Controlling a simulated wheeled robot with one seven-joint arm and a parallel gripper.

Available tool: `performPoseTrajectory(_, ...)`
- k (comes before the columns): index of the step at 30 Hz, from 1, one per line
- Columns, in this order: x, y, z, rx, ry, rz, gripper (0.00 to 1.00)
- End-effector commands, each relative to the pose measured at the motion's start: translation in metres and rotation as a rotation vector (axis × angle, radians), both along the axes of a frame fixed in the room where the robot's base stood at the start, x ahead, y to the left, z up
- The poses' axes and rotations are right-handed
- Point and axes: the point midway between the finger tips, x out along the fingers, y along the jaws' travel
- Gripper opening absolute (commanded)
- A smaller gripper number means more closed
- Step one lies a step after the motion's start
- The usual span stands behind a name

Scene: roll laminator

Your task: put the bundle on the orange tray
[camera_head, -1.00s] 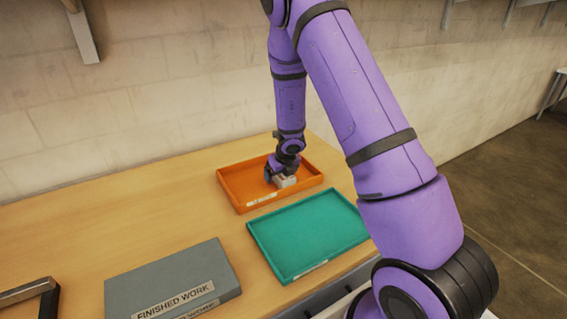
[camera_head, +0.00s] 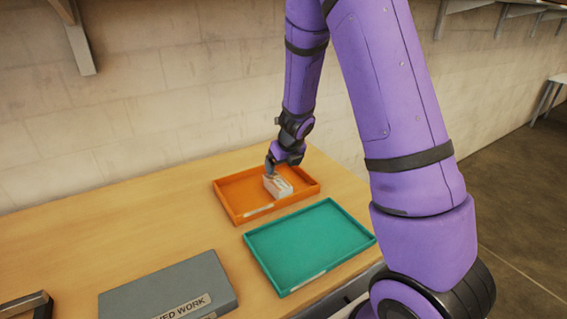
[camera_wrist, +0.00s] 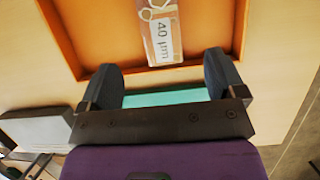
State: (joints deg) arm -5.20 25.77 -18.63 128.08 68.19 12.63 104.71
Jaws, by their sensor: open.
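The bundle (camera_head: 279,187) is a small whitish block lying inside the orange tray (camera_head: 236,205). In the wrist view the bundle (camera_wrist: 162,42) shows a white label reading "40 µm" and a pale loop at its top. The orange tray (camera_wrist: 88,62) surrounds it there. My gripper (camera_head: 270,171) is just above the tray, close over the bundle. In the wrist view my gripper's two dark fingers (camera_wrist: 165,78) stand wide apart with nothing between them, and the bundle lies beyond their tips.
An empty teal tray (camera_head: 310,243) lies in front of the orange tray. A grey box labelled for finished work (camera_head: 165,287) stands at the front left. A block wall (camera_head: 160,110) rises behind.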

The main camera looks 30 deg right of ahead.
Motion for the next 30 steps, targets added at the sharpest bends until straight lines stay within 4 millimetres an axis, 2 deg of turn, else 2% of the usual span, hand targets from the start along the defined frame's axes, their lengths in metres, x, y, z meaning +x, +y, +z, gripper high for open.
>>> performPoseTrajectory(4, -0.003, 0.003, 0.009, -0.002, -0.005, 0.030, 0.89)
performPoseTrajectory(7, -0.007, 0.012, 0.028, -0.012, -0.026, 0.139, 0.89)
performPoseTrajectory(11, -0.020, 0.032, 0.070, -0.056, -0.078, 0.409, 0.89)
performPoseTrajectory(14, -0.037, 0.049, 0.105, -0.116, -0.128, 0.660, 0.89)
performPoseTrajectory(21, -0.094, 0.081, 0.177, -0.324, -0.238, 1.244, 0.89)
performPoseTrajectory(30, -0.184, 0.100, 0.238, -0.695, -0.301, 1.936, 0.89)
